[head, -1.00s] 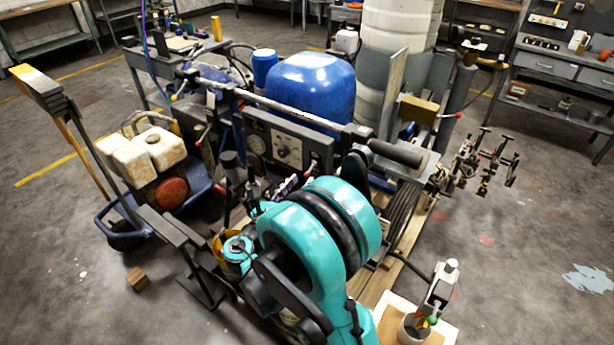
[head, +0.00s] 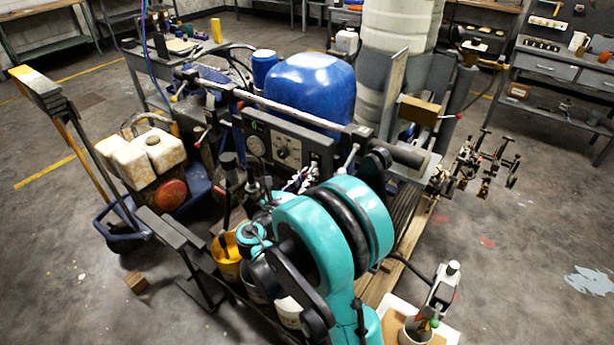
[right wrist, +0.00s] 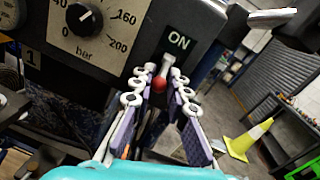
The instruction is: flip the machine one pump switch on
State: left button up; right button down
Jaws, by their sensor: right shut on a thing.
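The pump switch (right wrist: 159,84) is a short metal lever with a red ball tip, below a green ON label (right wrist: 179,41) in the right wrist view. Its tip hangs toward the camera, slightly down. My right gripper (right wrist: 161,76) has pale, ring-jointed fingers with purple pads on both sides of the lever, shut on it close to the panel. The gripper also shows in the head view (head: 299,179), in front of the control panel (head: 288,148), where the switch cannot be made out. A figure 1 (right wrist: 31,59) is on the panel's left. My left gripper is out of view.
A pressure knob (right wrist: 84,19) is left of the switch. A yellow bucket (head: 228,262) and stained canisters (head: 150,148) stand left.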

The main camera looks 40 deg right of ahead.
aim_at(307, 174)
notch_tip(307, 174, up, 3)
jog(key=g+y+p, duration=0.1)
jog(key=y+p, duration=0.2)
jog(key=p, duration=0.3)
jog(key=g+y+p, duration=0.1)
jog(key=y+p, duration=0.3)
jog(key=p, duration=0.2)
jog(key=shift+r+g+p, duration=0.15)
jog(key=shift+g+p, duration=0.25)
jog(key=shift+w+r+m+g+y+p, duration=0.15)
jog(key=shift+m+g+y+p, duration=0.15)
jog(key=shift+y+p, duration=0.9)
jog(key=c, duration=1.5)
grip_release()
jog(key=v, duration=1.2)
